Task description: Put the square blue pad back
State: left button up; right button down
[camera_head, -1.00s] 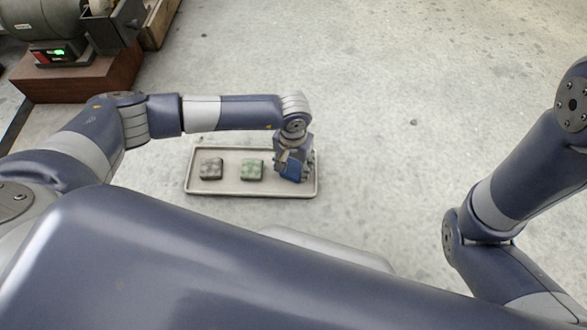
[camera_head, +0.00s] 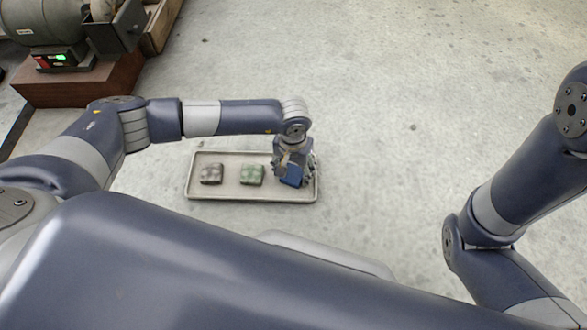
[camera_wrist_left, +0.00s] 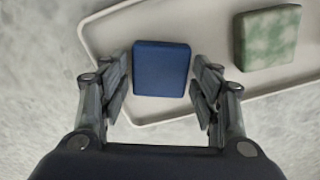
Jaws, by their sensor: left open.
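The square blue pad (camera_head: 291,176) lies in the right part of a pale tray (camera_head: 232,199). In the left wrist view the blue pad (camera_wrist_left: 161,69) sits flat near the tray's rounded end, between my fingers. My left gripper (camera_head: 292,172) is over the pad, and in the wrist view its fingers (camera_wrist_left: 161,88) are spread, one on each side of the pad with a narrow gap showing. Part of the pad is hidden by the gripper in the head view. My right arm shows at the right edge of the head view, but its gripper is out of view.
A green mottled pad (camera_head: 251,175) and a grey-brown mottled pad (camera_head: 212,174) lie in the same tray, left of the blue one. A machine with a lit green display (camera_head: 60,57) stands on a brown block (camera_head: 80,84) at top left. The floor right of the tray is clear.

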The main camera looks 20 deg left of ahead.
aim_at(293, 174)
pick_arm(q)
notch_tip(293, 174, up, 12)
jog(key=p, duration=0.7)
jog(key=shift+f+p, duration=0.2)
jog(key=shift+p, duration=0.15)
